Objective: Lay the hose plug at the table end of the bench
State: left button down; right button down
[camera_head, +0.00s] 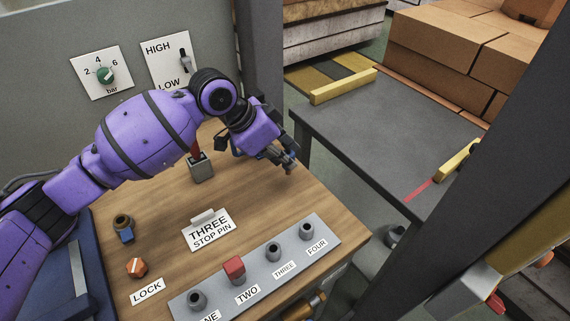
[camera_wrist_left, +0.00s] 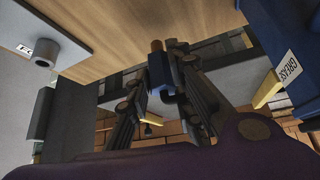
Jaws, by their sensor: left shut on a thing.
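My left gripper (camera_head: 284,163) is above the right-hand end of the wooden bench (camera_head: 322,205), the end nearest the grey table (camera_head: 365,125). It is shut on a small blue piece with a copper-coloured end, seemingly the hose plug, which shows between the fingers in the left wrist view (camera_wrist_left: 159,68). In the head view the fingers mostly hide it. I cannot tell whether it touches the bench top. My right gripper is not in view.
A grey strip (camera_head: 262,262) with several posts and a red cap (camera_head: 233,268) lines the bench's front. A THREE stop pin sign (camera_head: 209,230), an orange lock knob (camera_head: 137,267) and a grey block (camera_head: 201,168) stand on it. A gap separates bench and table.

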aim_at(285, 167)
pick_arm(q)
jog(key=shift+f, duration=1.65)
jog(key=shift+f, duration=0.15)
jog(key=c, duration=1.6)
grip_release()
jog(key=shift+o, duration=0.2)
jog(key=shift+a+r, duration=0.1)
jog(key=shift+r, duration=0.25)
jog(key=v, duration=1.1)
jog(key=shift+r, duration=0.25)
jog(key=shift+a, duration=0.1)
